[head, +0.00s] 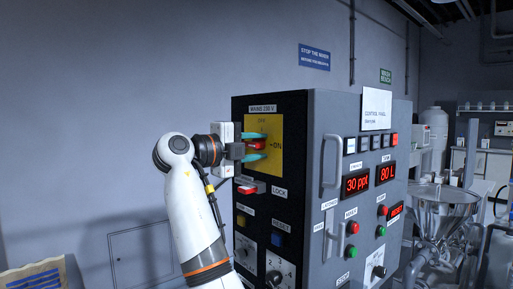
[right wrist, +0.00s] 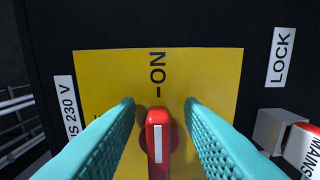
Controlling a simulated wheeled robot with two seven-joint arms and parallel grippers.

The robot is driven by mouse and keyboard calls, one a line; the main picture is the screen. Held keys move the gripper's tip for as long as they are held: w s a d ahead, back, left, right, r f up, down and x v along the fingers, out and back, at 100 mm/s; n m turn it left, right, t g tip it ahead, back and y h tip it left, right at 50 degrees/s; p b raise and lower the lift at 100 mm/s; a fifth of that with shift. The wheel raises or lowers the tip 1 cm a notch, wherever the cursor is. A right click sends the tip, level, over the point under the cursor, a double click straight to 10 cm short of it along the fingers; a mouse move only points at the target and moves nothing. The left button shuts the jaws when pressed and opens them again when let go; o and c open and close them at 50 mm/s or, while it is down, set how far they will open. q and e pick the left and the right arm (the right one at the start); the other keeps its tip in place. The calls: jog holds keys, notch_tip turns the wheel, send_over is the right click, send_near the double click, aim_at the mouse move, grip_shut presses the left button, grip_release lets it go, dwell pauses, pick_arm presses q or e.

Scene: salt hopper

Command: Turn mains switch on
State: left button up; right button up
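The mains switch is a red handle (head: 257,146) with a white stripe, on a yellow plate (head: 276,168) under the label "MAINS 230 V". In the right wrist view the handle (right wrist: 158,150) points at the "ON" mark, its tip close to the short dash. My right gripper (head: 264,146) is at the plate, its two teal fingers open on either side of the handle. In the right wrist view the gripper (right wrist: 159,104) shows a gap between each finger and the handle. My left gripper is not in view.
A red-ended lock piece (head: 247,189) juts out below the plate, by the "LOCK" label. A yellow button (head: 241,220) and blue button (head: 278,239) sit lower. The control panel door (head: 318,110) has a vertical handle (head: 331,162). A steel hopper (head: 440,205) stands at right.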

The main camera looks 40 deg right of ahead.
jog(key=a+b, duration=0.1)
jog(key=a, duration=1)
jog(key=shift+s+a+b, duration=0.3)
jog(key=shift+s+a, duration=0.05)
jog(key=shift+s, duration=0.05)
